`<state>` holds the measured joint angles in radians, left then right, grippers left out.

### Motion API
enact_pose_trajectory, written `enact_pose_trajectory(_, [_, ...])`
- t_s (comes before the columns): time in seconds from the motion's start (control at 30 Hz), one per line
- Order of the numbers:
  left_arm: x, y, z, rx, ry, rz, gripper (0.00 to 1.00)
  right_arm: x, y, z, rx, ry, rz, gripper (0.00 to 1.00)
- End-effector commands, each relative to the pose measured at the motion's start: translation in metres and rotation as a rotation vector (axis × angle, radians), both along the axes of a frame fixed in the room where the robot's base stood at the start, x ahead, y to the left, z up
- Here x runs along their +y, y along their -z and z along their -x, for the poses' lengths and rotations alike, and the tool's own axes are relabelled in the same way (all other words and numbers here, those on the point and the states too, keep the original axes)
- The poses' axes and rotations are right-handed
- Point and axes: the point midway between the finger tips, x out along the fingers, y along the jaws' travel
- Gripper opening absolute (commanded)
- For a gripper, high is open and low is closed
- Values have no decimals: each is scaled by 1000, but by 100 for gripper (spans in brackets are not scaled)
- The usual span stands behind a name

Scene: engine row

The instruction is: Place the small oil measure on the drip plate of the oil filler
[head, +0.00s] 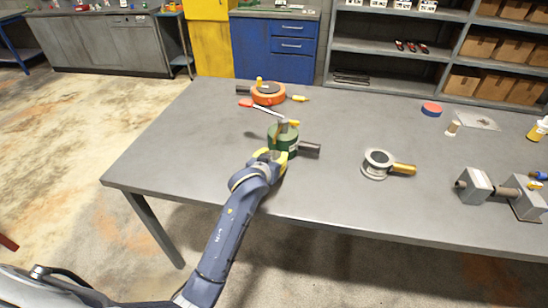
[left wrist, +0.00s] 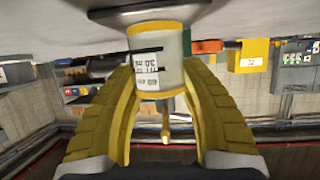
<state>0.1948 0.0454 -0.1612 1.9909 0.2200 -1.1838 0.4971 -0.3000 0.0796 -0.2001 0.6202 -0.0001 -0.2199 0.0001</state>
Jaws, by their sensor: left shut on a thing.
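A green can-like body (head: 290,136) with a dark side handle (head: 310,149) stands near the table's left front; it may be the oil measure. In the left wrist view its pale labelled side (left wrist: 157,65) lies between my yellow fingers. My left gripper (head: 268,157) is shut on this green can, from its near side. The can appears upright; the fingers hide its lower part. A round grey metal piece (head: 375,173) with a brass handle (head: 403,169) stands apart to the right. I cannot tell surely whether it is the oil filler. My right gripper is out of view.
Behind the green can are a red-handled lever (head: 258,107) and an orange round unit (head: 268,94). Grey blocks (head: 474,186) stand at the right, and a blue-and-red disc (head: 431,109) lies at the back. The grey table (head: 335,125) is clear between can and metal piece.

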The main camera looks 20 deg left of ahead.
Motion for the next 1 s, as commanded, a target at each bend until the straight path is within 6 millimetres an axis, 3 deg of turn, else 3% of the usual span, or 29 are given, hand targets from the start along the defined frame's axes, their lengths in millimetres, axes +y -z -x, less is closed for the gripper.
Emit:
enact_pose_trajectory(0.07, [0,3,0,1,0,1,12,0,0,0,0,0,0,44])
enact_pose_trajectory(0.1, [0,2,0,1,0,0,47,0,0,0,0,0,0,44])
enact_pose_trajectory(0.27, [0,2,0,1,0,0,64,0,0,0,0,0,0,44])
enact_pose_trajectory(0.63, [0,-3,4,0,0,0,64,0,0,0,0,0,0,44])
enact_pose_trajectory(1.0, [1,-25,60,0,0,3,64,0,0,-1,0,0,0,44])
